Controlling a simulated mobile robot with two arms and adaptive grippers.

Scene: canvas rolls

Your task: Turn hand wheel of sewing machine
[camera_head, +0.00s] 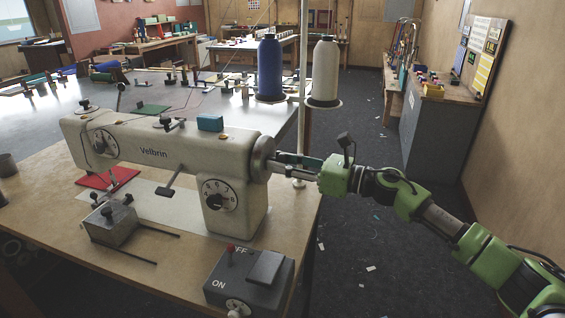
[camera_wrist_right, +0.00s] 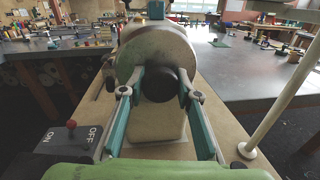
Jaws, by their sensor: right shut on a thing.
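The cream sewing machine (camera_head: 150,152), marked "Velbrin", stands on a wooden table. Its round grey hand wheel (camera_head: 263,158) is at the right end of the machine. In the right wrist view the hand wheel (camera_wrist_right: 157,52) has a dark round hub (camera_wrist_right: 158,84) at its centre. My right gripper (camera_head: 284,163) reaches in from the right and meets the wheel. In the right wrist view the teal fingers of my right gripper (camera_wrist_right: 160,93) are on both sides of the hub, shut on it. My left gripper is not in view.
A switch box (camera_head: 250,281) with ON/OFF marks and a red knob sits at the table's front edge. A blue thread cone (camera_head: 270,68) and a white one (camera_head: 325,72) stand behind the wheel, near a thin white pole (camera_head: 302,110). Floor on the right is mostly clear.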

